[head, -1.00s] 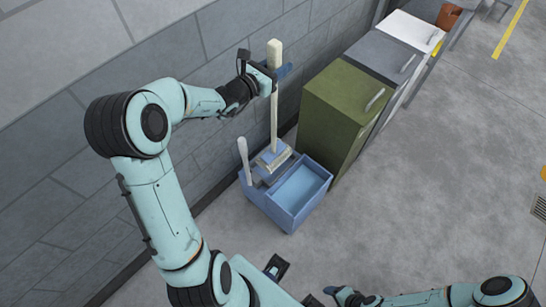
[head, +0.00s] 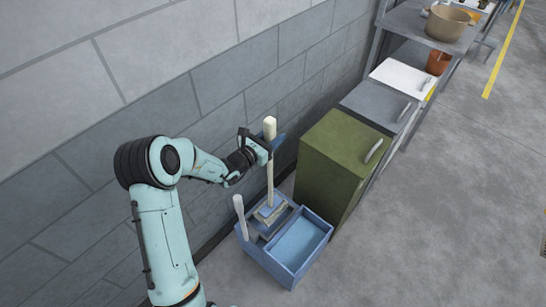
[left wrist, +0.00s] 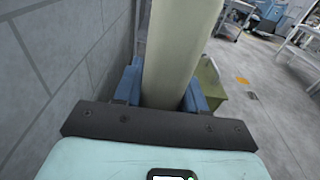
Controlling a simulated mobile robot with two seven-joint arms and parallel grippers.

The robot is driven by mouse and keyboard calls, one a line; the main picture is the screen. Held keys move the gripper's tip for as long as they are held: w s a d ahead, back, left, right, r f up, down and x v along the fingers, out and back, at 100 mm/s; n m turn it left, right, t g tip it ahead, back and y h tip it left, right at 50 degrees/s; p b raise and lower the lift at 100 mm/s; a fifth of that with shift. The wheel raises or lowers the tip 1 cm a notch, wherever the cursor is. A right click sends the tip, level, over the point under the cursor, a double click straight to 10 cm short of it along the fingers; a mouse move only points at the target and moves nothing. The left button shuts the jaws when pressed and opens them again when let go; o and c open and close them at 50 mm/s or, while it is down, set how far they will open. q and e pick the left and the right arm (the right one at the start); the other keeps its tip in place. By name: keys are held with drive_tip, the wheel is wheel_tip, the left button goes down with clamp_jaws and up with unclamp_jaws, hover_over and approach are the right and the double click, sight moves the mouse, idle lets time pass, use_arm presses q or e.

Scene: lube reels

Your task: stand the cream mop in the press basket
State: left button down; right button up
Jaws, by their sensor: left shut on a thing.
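The cream mop (head: 270,185) stands upright by the wall, its lower end in the press basket (head: 268,214) at the back of a blue mop bucket (head: 290,273). My left gripper (head: 268,145) is shut on the mop's handle near its top. In the left wrist view the thick cream handle (left wrist: 178,55) fills the space between the blue fingers of my left gripper (left wrist: 165,88). The basket hides the mop's foot, so I cannot tell whether it touches the bottom. A pale press lever (head: 240,217) rises at the basket's left. My right gripper is out of view.
A green cabinet (head: 330,165) stands close right of the bucket, with grey (head: 376,112) and white (head: 402,78) cabinets beyond. A shelf with a pot (head: 447,22) is farther back. The block wall (head: 215,95) runs close behind the mop. Floor at the right is clear.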

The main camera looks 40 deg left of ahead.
use_arm(q)
wheel_tip(320, 180, down, 8)
drive_tip(key=shift+f, duration=0.2)
idle(0.3)
drive_tip(key=shift+f, duration=0.15)
drive_tip(key=c, duration=0.6)
unclamp_jaws()
drive_tip(key=shift+c, duration=0.2)
